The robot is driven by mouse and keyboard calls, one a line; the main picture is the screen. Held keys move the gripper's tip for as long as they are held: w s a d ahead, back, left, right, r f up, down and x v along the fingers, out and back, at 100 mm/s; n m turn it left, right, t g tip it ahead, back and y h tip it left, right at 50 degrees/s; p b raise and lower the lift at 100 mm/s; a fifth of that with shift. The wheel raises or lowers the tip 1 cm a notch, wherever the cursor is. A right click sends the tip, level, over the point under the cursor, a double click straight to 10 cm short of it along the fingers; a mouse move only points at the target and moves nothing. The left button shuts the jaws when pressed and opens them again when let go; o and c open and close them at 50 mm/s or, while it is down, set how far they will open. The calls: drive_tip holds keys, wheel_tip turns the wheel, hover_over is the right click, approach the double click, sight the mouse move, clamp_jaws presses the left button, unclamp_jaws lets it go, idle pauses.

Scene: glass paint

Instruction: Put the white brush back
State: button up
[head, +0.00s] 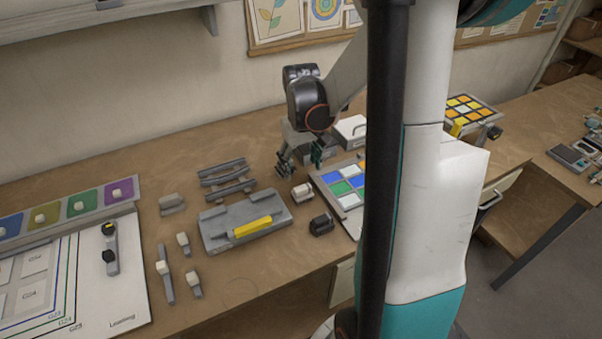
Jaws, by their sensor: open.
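My gripper (301,160) hangs over the back middle of the bench, fingers pointing down and spread apart, with nothing seen between them. Several small grey tools with whitish heads lie to the left; a long one (165,275) and two short ones (183,244) (194,284) are apart from the gripper. I cannot tell which piece is the white brush. A white-topped block (303,192) sits just below the gripper in the picture, beside a black block (321,224). A grey tray (215,234) holds a yellow bar (253,227).
Grey racks (224,181) stand behind the tray. A colour strip (79,212) with pale knobs and a white printed board (125,280) fill the left. A tile panel (330,202) is partly hidden by my arm. Bare bench lies along the wall at left.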

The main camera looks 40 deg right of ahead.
drive_tip(key=shift+r, duration=1.25)
